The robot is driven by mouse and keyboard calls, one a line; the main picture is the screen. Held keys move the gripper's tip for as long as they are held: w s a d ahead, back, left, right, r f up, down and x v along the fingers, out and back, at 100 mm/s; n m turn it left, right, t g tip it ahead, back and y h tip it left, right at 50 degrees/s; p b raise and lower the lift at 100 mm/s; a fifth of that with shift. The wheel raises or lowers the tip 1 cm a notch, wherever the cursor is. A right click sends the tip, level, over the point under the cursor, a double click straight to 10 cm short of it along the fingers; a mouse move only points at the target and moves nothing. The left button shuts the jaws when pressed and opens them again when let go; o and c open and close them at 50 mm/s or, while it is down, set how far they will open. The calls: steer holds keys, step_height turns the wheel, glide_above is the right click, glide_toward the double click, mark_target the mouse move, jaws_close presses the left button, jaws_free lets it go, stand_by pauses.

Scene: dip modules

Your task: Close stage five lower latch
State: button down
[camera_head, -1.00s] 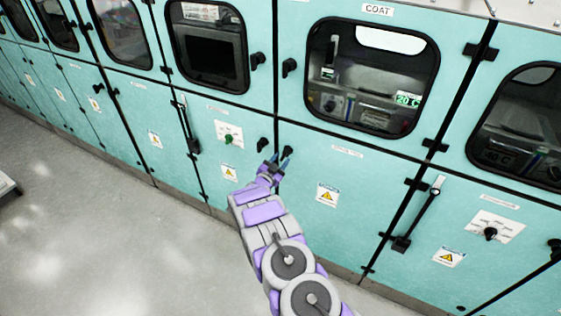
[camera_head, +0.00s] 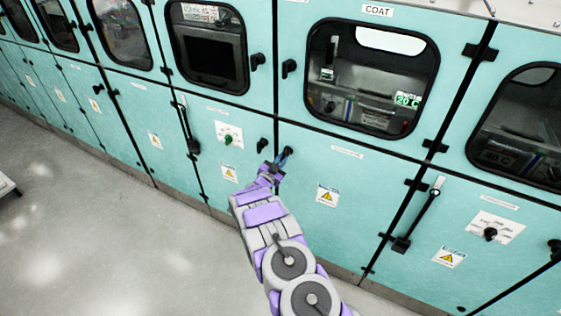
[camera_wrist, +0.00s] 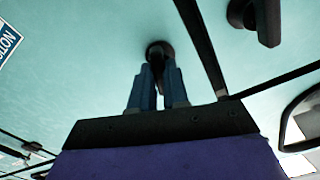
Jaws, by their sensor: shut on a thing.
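The lower latch is a small black handle on the teal lower door under the COAT window. In the wrist view the latch (camera_wrist: 158,52) shows between and beyond the fingertips. My gripper (camera_head: 279,160) is at this latch in the head view; its blue fingers also show in the wrist view (camera_wrist: 158,78), shut on the latch from both sides. Most of the latch is hidden by the fingers in the head view, so its exact angle is hard to tell. The lower door (camera_head: 355,200) looks flush with the panels around it.
Another black latch (camera_head: 262,145) sits just left, on the neighbouring panel; a green knob (camera_head: 228,140) is further left. The upper window door has its own latch (camera_head: 289,67). The floor (camera_head: 120,240) is clear.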

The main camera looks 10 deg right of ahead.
steer(key=n, duration=0.4)
steer(key=shift+a+p, duration=0.1)
steer(key=shift+p, duration=0.2)
steer(key=c, duration=1.1)
jaws_free()
steer(key=p+v, duration=0.1)
steer(key=v, duration=1.6)
steer(key=shift+s+a, duration=0.1)
steer(key=shift+a, duration=0.05)
